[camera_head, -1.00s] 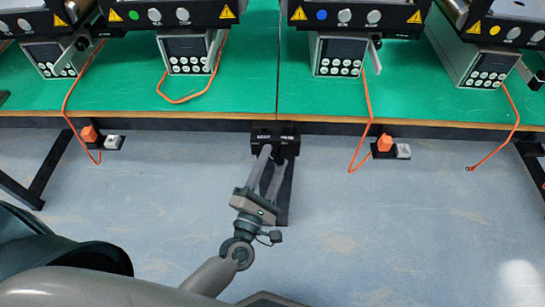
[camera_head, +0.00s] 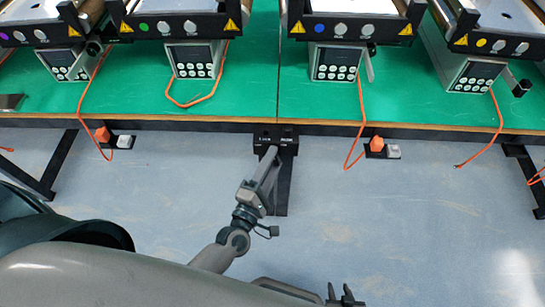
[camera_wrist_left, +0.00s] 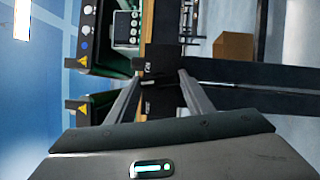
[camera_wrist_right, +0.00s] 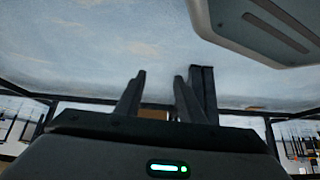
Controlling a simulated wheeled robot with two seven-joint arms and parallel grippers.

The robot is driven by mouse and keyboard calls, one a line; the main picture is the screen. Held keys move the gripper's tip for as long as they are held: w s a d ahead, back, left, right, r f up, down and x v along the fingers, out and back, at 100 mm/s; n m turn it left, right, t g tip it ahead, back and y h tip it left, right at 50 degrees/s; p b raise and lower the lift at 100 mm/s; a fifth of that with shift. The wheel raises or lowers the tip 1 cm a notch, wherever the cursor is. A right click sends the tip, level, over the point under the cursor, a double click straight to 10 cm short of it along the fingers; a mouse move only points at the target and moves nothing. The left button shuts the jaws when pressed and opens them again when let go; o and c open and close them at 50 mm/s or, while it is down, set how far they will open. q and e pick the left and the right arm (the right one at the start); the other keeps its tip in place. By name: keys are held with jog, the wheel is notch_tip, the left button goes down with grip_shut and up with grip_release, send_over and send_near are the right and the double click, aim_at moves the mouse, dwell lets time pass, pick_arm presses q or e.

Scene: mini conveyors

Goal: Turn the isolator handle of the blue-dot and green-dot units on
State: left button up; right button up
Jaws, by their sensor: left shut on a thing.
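The green-dot unit (camera_head: 144,27) and blue-dot unit (camera_head: 319,27) stand on the green bench, each with a grey control box below. A grey lever with a black knob (camera_head: 371,48) stands beside the blue-dot unit's box. A grey lever (camera_head: 222,52) shows beside the green-dot unit's box; its knob is not clear. My left gripper (camera_head: 271,153) is at the black box (camera_head: 268,135) on the bench's front edge, shut on a small black part (camera_wrist_left: 188,82) of it, mostly hidden by the fingers. My right gripper (camera_head: 341,294) is low over the floor, open and empty; it also shows in the right wrist view (camera_wrist_right: 157,92).
A purple-dot unit (camera_head: 5,37) stands at the left and a yellow-dot unit (camera_head: 481,42) at the right. Orange cables (camera_head: 361,115) hang over the edge near orange plugs (camera_head: 376,144). Dark bench legs (camera_head: 58,160) stand below. The floor (camera_head: 420,215) in front is clear.

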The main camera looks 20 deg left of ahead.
pick_arm(q)
jog(key=m+g+p, duration=0.1)
jog(key=m+p, duration=0.1)
jog(key=p, duration=0.2)
jog(key=shift+m, duration=0.3)
pick_arm(e)
jog(key=s+d+f+g, duration=0.2)
jog(key=s, duration=0.4)
jog(key=s+d+f+g+h, duration=0.1)
jog(key=s+d+f+g, duration=0.1)
jog(key=s, duration=0.5)
jog(key=shift+s+d+f, duration=0.2)
jog(key=shift+s+d, duration=0.05)
jog(key=shift+d, duration=0.45)
pick_arm(q)
jog(key=o, duration=1)
jog(key=shift+o, duration=0.2)
jog(key=shift+s, duration=0.9)
jog(key=s+a+b, duration=0.2)
jog(key=s+b, duration=0.2)
jog(key=s, duration=1.1)
jog(key=shift+s, duration=0.3)
pick_arm(e)
jog(key=w+a+r+t, duration=0.2)
jog(key=w, duration=0.4)
jog(key=w+a+r+t+y, duration=0.1)
jog(key=w+a+r+t, duration=0.1)
jog(key=w, duration=0.5)
jog(key=shift+a+r, duration=0.15)
jog(key=shift+a, duration=0.55)
